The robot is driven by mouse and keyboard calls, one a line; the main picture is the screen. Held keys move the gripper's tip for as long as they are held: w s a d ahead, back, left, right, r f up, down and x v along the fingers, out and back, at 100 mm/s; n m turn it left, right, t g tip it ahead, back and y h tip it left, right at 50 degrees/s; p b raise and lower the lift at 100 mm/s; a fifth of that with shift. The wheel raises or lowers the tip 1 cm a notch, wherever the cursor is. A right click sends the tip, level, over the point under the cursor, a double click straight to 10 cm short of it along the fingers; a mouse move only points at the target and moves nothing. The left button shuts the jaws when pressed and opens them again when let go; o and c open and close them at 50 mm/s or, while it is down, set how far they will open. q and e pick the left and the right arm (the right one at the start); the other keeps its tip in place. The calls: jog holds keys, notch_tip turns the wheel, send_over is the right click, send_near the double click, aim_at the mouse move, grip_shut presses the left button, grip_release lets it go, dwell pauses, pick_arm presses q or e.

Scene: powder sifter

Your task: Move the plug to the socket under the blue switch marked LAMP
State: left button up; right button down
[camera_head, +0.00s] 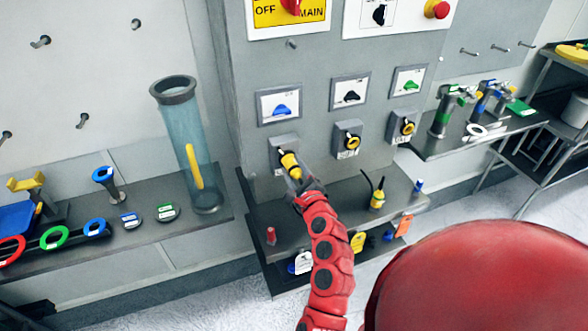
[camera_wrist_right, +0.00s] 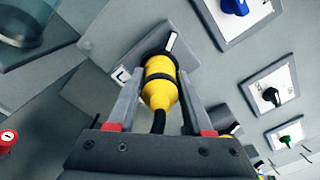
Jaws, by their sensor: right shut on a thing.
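My right gripper (camera_head: 294,181) is shut on a yellow plug (camera_head: 289,162) with black bands, in front of the left socket (camera_head: 282,141) on the grey panel. This socket sits below the blue switch (camera_head: 281,109). In the right wrist view the plug (camera_wrist_right: 160,85) is between the two fingers, its front end against or very close to the socket plate (camera_wrist_right: 187,52). A black cord trails from its back. I cannot tell how deep the plug sits. The switch's label is too small to read. My left gripper is out of view.
Two more sockets with yellow rings, the middle one (camera_head: 348,137) and the right one (camera_head: 403,127), lie to the right. Below, a shelf (camera_head: 330,222) carries a yellow corded piece (camera_head: 377,199) and a red peg (camera_head: 271,236). A glass cylinder (camera_head: 196,140) stands left.

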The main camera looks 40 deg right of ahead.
jog(key=shift+c, duration=1.1)
grip_release()
jog(key=shift+s+f, duration=0.1)
jog(key=shift+s, duration=0.1)
jog(key=p+v, duration=0.3)
jog(key=v, duration=1.4)
jog(key=shift+d, duration=0.1)
